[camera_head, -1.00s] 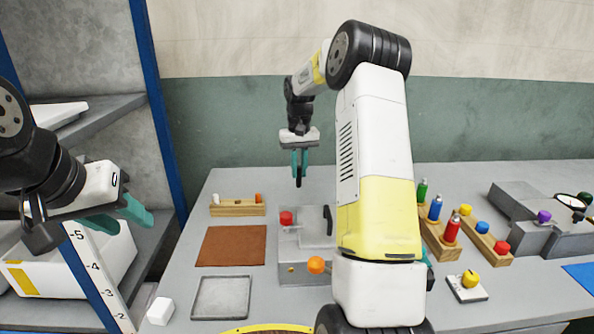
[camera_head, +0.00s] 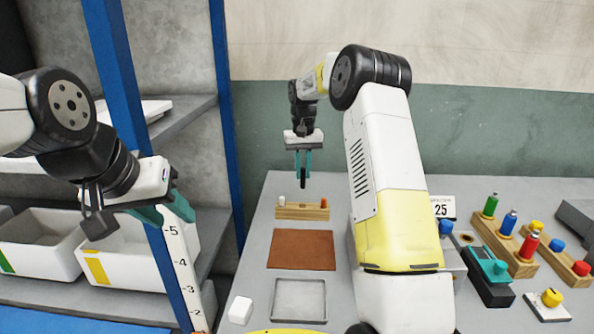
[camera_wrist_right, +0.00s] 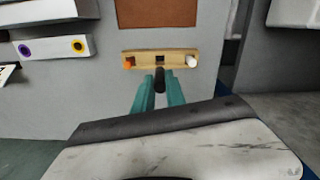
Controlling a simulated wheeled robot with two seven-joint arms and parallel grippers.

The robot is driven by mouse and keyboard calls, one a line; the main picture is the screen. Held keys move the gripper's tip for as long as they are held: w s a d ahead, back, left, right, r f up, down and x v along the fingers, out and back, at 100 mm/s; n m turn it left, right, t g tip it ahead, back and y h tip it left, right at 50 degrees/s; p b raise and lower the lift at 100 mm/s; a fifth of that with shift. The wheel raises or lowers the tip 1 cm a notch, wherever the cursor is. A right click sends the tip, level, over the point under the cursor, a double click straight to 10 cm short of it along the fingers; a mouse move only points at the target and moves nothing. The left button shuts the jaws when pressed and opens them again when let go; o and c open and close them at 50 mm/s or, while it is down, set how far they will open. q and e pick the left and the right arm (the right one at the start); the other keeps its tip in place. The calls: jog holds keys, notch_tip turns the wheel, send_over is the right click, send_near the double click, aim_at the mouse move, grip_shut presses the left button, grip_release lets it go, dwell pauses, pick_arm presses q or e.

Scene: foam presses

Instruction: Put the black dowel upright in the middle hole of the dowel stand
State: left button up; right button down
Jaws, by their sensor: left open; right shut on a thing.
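My right gripper (camera_head: 303,163) is shut on the black dowel (camera_head: 303,179), which hangs upright below the fingertips. The wooden dowel stand (camera_head: 302,213) sits on the table below and slightly nearer than the dowel. The dowel's lower end is apart from the stand. A white dowel (camera_head: 281,201) is in the stand's left hole and an orange dowel (camera_head: 324,203) in its right hole. In the right wrist view the middle hole (camera_wrist_right: 160,58) is dark and empty, just beyond the black dowel (camera_wrist_right: 159,80). My left gripper (camera_head: 165,210) is open and empty, left of the table.
A brown mat (camera_head: 301,250) and a grey tray (camera_head: 300,281) lie in front of the stand, with a white cube (camera_head: 240,310) beside them. A blue post (camera_head: 226,120) stands left of the table. My right arm hides part of the table's middle.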

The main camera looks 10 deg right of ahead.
aim_at(303, 188)
jog(key=shift+f, duration=2.9)
jog(key=shift+f, duration=2.5)
jog(key=c, duration=1.3)
grip_release()
jog(key=shift+r, duration=3.95)
